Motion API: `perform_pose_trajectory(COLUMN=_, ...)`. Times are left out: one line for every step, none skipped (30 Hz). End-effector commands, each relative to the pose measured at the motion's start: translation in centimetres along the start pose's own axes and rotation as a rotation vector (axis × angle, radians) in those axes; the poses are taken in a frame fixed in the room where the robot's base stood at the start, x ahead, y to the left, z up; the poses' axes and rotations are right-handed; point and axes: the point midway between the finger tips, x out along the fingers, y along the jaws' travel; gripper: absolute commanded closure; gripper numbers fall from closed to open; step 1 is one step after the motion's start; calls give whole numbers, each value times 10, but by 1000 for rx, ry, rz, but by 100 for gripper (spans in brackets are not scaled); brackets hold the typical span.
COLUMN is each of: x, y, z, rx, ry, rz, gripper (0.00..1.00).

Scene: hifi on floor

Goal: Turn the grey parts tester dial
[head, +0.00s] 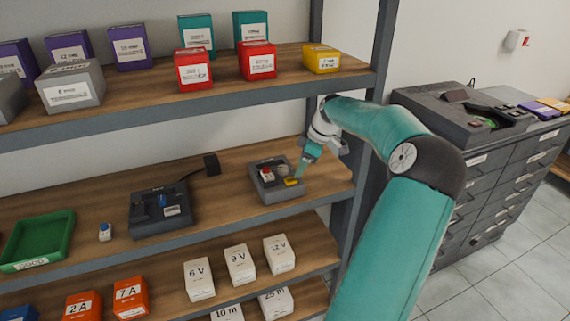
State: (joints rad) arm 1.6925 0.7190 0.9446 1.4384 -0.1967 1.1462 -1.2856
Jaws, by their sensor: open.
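The grey parts tester (272,194) sits on the middle shelf, near its right end. On its top I see a small round grey knob that looks like the dial (282,170), a red-and-white part (267,174) to its left, and a yellow patch (292,182) at the front. My gripper (304,166) reaches in from the right and points down beside the tester's right rear side, close to the dial. Its jaws are open. The fingers are small here, and I cannot tell whether they touch the dial.
A dark device with a cable (150,217) and a green tray (35,243) share the shelf to the left. Boxes fill the shelves above and below. Grey drawer cabinets (490,170) stand further right.

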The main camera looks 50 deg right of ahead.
Motion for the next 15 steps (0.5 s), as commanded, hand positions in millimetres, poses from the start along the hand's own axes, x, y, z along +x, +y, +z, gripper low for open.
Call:
perform_pose_trajectory(x=5, y=0, z=-11, rx=-4, ry=1, rz=-2, gripper=46)
perform_pose_trajectory(x=7, y=0, z=-16, rx=-3, ry=1, rz=-1, gripper=46)
perform_pose_trajectory(x=10, y=0, z=-24, rx=-3, ry=1, rz=-1, gripper=46)
perform_pose_trajectory(x=12, y=1, z=-29, rx=-4, ry=0, rz=0, gripper=46)
perform_pose_trajectory(x=13, y=1, z=-33, rx=-3, ry=1, rz=0, gripper=46)
perform_pose_trajectory(x=16, y=2, z=-39, rx=-3, ry=1, rz=1, gripper=46)
perform_pose_trajectory(x=17, y=2, z=-44, rx=-3, ry=1, rz=1, gripper=46)
perform_pose_trajectory(x=19, y=2, z=-47, rx=-3, ry=1, rz=0, gripper=46)
perform_pose_trajectory(x=20, y=2, z=-50, rx=-1, ry=1, rz=1, gripper=46)
perform_pose_trajectory(x=24, y=2, z=-48, rx=1, ry=1, rz=0, gripper=46)
perform_pose_trajectory(x=27, y=3, z=-47, rx=1, ry=1, rz=0, gripper=46)
perform_pose_trajectory(x=29, y=3, z=-47, rx=1, ry=1, rz=0, gripper=46)
perform_pose_trajectory(x=30, y=3, z=-47, rx=1, ry=1, rz=1, gripper=46)
perform_pose_trajectory(x=30, y=4, z=-47, rx=1, ry=1, rz=1, gripper=46)
perform_pose_trajectory(x=31, y=4, z=-47, rx=1, ry=0, rz=2, gripper=46)
